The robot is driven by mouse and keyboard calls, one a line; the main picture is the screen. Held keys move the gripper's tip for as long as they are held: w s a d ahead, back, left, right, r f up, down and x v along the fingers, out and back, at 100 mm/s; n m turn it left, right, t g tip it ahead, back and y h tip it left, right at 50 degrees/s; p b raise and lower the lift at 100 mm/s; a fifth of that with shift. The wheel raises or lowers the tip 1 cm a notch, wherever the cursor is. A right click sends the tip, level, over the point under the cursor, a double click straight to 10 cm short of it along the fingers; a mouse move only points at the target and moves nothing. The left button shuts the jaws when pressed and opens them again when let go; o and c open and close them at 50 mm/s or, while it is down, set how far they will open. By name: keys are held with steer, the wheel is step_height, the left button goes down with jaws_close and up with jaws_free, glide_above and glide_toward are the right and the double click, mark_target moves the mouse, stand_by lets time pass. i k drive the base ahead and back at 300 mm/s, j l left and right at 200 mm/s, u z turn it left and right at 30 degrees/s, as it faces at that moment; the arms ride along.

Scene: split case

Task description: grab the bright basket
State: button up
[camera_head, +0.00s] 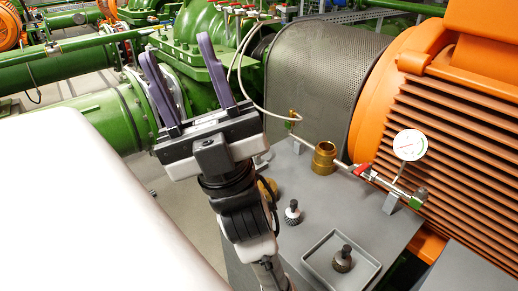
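A small silvery piece with a black knob on top (292,213) stands upright on the grey bench top (300,180); it looks like the bright basket. A duller brownish piece with a dark knob (342,260) stands inside a shallow grey tray (312,258). My gripper (177,45) is open and empty, its two purple fingers pointing up and spread apart. It is up and to the left of the silvery piece, apart from it. My wrist is just left of that piece in the picture.
A brass cylinder (323,158) stands on the bench. A pipe with a red-handled valve and a round gauge (409,145) runs along its right side. A brass part (267,188) is partly hidden behind my wrist. The orange motor (450,120) and green pipes (105,115) surround the bench.

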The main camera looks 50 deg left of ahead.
mark_target(292, 216)
steer(key=u, duration=0.95)
